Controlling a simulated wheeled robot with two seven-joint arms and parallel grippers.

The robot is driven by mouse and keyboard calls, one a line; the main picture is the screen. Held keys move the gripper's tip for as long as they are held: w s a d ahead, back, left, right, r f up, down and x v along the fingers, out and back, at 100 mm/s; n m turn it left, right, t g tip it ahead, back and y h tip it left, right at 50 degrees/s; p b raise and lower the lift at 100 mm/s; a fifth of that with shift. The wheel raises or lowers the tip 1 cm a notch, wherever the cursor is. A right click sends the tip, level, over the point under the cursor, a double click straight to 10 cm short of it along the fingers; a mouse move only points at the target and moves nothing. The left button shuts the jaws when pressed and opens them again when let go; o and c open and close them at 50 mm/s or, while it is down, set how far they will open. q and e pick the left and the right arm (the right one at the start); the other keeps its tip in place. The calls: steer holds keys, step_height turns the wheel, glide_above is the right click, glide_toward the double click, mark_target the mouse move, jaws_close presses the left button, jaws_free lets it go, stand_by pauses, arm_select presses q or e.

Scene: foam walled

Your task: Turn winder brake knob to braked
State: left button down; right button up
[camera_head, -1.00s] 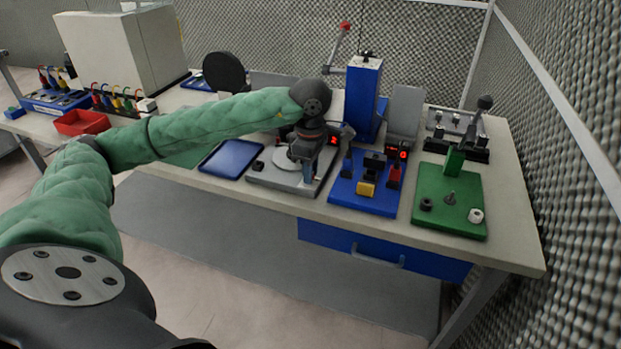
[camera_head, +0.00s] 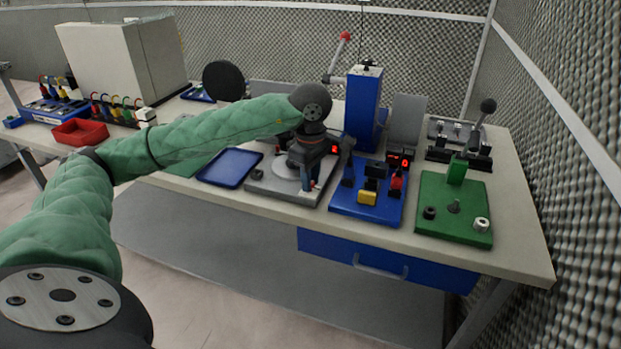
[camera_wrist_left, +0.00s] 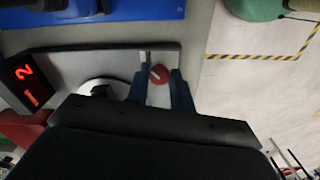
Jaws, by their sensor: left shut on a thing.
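The winder is a grey base plate (camera_head: 258,187) with a pale round disc (camera_head: 287,171) on top, near the middle of the bench. My left gripper (camera_head: 310,184) is at the plate's front right part, pointing down. In the left wrist view, its two blue fingers (camera_wrist_left: 160,78) are shut on a red round knob (camera_wrist_left: 158,75) with a white pointer mark. The pointer lies slanted between the fingers. The fingers and hand partly hide the knob and disc. I cannot read any brake marking beside the knob. My right gripper is out of view.
A blue fixture (camera_head: 372,206) with a yellow block stands close to the right. A blue tray (camera_head: 230,168) lies to the left. A green board (camera_head: 452,220) with a lever is farther right. A red-digit display (camera_wrist_left: 28,82) shows beside the plate.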

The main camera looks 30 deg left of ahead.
arm_select(q)
steer(key=c, duration=1.2)
jaws_free()
steer(key=shift+r, duration=0.15)
steer(key=shift+r, duration=0.3)
step_height(320, 180, up, 6)
steer(key=shift+r+b, duration=0.25)
steer(key=shift+b, duration=0.15)
steer(key=shift+r, duration=0.25)
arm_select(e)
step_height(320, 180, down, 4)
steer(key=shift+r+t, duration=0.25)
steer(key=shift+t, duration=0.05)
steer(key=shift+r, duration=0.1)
